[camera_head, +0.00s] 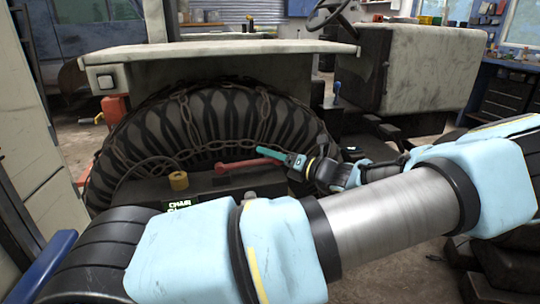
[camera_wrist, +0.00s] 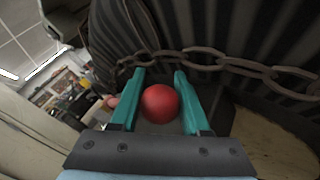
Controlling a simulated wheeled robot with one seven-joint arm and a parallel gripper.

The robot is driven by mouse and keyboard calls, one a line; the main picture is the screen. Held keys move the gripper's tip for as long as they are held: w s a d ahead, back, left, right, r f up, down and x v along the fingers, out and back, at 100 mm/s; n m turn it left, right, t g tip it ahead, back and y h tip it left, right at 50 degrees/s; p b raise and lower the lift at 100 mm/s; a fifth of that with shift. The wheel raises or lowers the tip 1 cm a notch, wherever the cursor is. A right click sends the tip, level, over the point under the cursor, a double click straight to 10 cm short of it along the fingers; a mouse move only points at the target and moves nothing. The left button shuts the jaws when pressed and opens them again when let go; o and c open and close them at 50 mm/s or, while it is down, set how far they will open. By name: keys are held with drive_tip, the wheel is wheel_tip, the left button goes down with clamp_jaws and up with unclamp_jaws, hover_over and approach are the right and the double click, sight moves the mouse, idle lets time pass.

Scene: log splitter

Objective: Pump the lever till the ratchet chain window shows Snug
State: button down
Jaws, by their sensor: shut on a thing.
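The red lever (camera_head: 240,165) lies almost level in front of the big chained tyre, its free end to the right. My gripper (camera_head: 268,153) has teal fingers and is at that free end. In the wrist view, the lever's round red knob (camera_wrist: 160,103) sits between the two fingers of my gripper (camera_wrist: 160,74), which is shut on it. The ratchet window (camera_head: 181,205) is dark with light lettering. Its top line seems to read "CHAIN"; the line below is cut off by my arm, so its reading is hidden.
The chain (camera_head: 181,107) drapes over the tyre (camera_head: 225,112) and passes close beyond my fingertips in the wrist view (camera_wrist: 235,62). A brass-coloured cylinder (camera_head: 179,181) stands left of the lever. The pale fender (camera_head: 215,50) overhangs the tyre.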

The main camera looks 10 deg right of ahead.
drive_tip(key=r+p, duration=0.1)
drive_tip(key=p, duration=0.1)
drive_tip(key=shift+r+n+g+p, duration=0.3)
drive_tip(key=shift+r, duration=0.1)
drive_tip(key=a+r+n+g+h+p, duration=0.1)
drive_tip(key=a+r+n+h+p, duration=0.2)
drive_tip(key=r+p, duration=0.3)
drive_tip(key=shift+s+r+p, duration=0.2)
drive_tip(key=shift+r+p, duration=0.1)
drive_tip(key=shift+p, duration=2.25)
drive_tip(key=shift+a, duration=0.15)
drive_tip(key=shift+c, duration=1.9)
unclamp_jaws()
drive_tip(key=shift+s, duration=0.1)
drive_tip(key=b+v, duration=0.1)
drive_tip(key=v, duration=0.9)
drive_tip(key=shift+s+d+r+b, duration=0.2)
drive_tip(key=shift+d+r+b, duration=0.05)
drive_tip(key=shift+d+b, duration=0.05)
